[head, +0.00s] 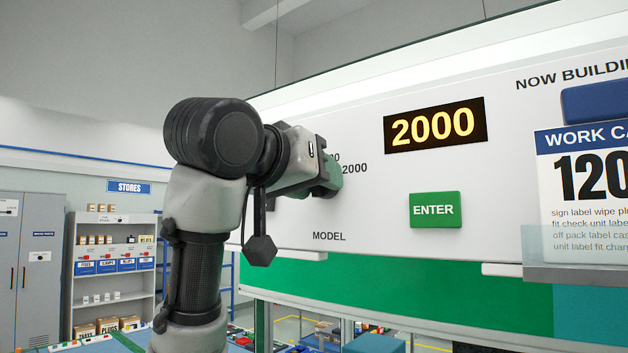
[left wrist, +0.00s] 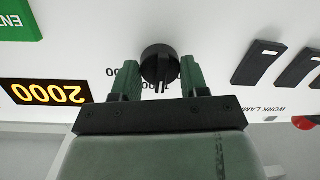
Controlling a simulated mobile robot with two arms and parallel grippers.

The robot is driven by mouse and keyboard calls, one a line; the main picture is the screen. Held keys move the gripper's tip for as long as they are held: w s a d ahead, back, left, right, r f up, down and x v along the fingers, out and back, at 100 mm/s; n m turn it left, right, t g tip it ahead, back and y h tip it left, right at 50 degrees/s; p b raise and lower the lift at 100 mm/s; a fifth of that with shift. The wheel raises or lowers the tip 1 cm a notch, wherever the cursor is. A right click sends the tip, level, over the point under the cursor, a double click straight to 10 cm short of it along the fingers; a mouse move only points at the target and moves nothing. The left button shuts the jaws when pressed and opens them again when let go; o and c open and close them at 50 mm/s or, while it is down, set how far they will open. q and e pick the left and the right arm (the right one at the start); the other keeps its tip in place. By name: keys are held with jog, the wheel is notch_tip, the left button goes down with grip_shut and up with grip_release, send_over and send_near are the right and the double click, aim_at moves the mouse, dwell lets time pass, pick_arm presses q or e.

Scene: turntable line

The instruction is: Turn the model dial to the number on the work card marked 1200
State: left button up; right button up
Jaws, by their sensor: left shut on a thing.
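The model dial (left wrist: 158,64) is a black round knob on the white panel, between the green fingers of my left gripper (left wrist: 160,78) in the left wrist view. My left gripper (head: 334,178) is shut on the dial. The lit display (head: 435,125) reads 2000. The work card (head: 585,195) is cut off by the right edge, with "120" visible. My right gripper is in neither view.
A green ENTER button (head: 434,210) sits below the display. A ledge (head: 575,272) crosses the card's lower part. In the left wrist view, black switches (left wrist: 258,62) and a red button (left wrist: 305,122) share the panel. Shelves (head: 112,265) stand far left.

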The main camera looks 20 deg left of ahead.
pick_arm(q)
jog(key=o, duration=0.9)
jog(key=b+v, duration=0.5)
jog(key=v, duration=0.5)
jog(key=shift+s+a, duration=0.2)
jog(key=shift+s, duration=0.15)
jog(key=shift+d, duration=0.1)
